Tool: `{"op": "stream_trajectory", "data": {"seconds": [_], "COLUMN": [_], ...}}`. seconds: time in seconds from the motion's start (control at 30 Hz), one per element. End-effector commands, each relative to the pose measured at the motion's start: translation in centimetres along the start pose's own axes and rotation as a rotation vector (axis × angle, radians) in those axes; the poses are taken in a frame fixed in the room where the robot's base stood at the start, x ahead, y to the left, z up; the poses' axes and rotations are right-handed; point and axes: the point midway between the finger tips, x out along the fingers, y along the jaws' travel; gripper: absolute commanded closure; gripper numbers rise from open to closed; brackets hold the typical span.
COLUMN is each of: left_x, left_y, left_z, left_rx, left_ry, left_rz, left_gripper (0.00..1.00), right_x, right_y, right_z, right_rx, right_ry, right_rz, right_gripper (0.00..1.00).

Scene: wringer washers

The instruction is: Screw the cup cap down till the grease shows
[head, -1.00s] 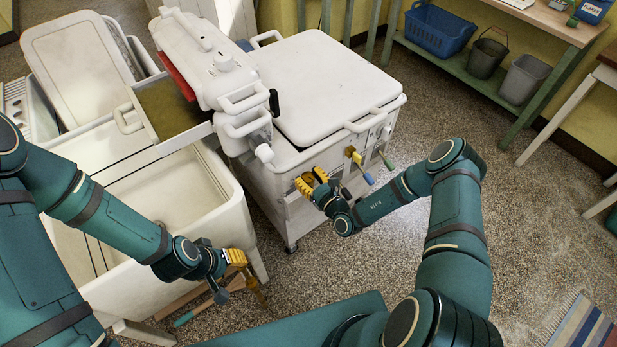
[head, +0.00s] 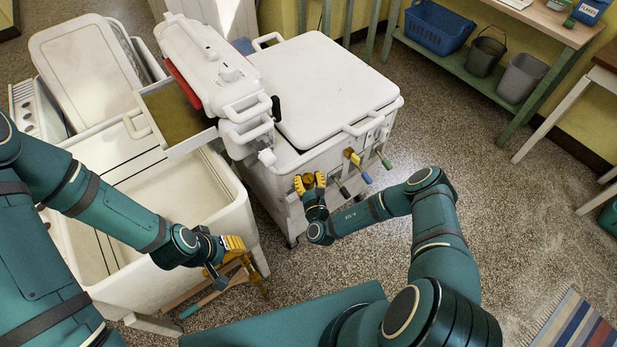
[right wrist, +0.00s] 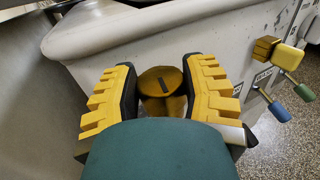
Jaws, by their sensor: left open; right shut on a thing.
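I cannot make out any grease.
Levers with blue (head: 366,177) and green (head: 385,162) handles stick out right of the cap. The wringer (head: 215,75) stands above it. A white tub (head: 215,205) is to the left. The floor at right is mostly clear up to the shelf (head: 460,65).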

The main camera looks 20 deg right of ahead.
Motion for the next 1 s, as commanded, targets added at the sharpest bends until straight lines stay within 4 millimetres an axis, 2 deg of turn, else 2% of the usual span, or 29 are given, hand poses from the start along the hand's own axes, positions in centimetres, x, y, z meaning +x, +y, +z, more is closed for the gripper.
{"op": "stream_trajectory", "data": {"seconds": [0.13, 0.17, 0.2, 0.23, 0.53, 0.67, 0.77, 1.0], "left_x": [0.0, 0.0, 0.0, 0.0, 0.0, 0.0, 0.0, 0.0], "left_y": [0.0, 0.0, 0.0, 0.0, 0.0, 0.0, 0.0, 0.0], "left_z": [0.0, 0.0, 0.0, 0.0, 0.0, 0.0, 0.0, 0.0], "left_rx": [0.000, 0.000, 0.000, 0.000, 0.000, 0.000, 0.000, 0.000], "left_ry": [0.000, -0.001, -0.001, -0.001, -0.001, -0.001, -0.001, -0.001], "left_rz": [0.000, 0.000, 0.000, 0.000, 0.000, 0.000, 0.000, 0.000], "left_gripper": [0.53, 0.53, 0.53, 0.53, 0.53, 0.53, 0.53, 0.53], "right_x": [0.0, 0.0, 0.0, 0.0, -0.1, -0.9, -2.4, -7.3], "right_y": [0.0, 0.0, 0.0, 0.0, 0.0, 0.0, -0.1, 0.0], "right_z": [0.0, 0.0, 0.0, 0.0, 0.0, -0.1, -0.1, -0.1], "right_rx": [0.000, 0.000, 0.000, 0.000, 0.000, 0.000, 0.001, 0.002], "right_ry": [-0.002, -0.002, -0.001, -0.001, 0.000, 0.002, 0.003, 0.003], "right_rz": [0.002, 0.002, 0.002, 0.002, 0.002, 0.003, 0.002, 0.002], "right_gripper": [0.90, 0.41, 0.27, 0.22, 0.22, 0.22, 0.22, 0.22]}}
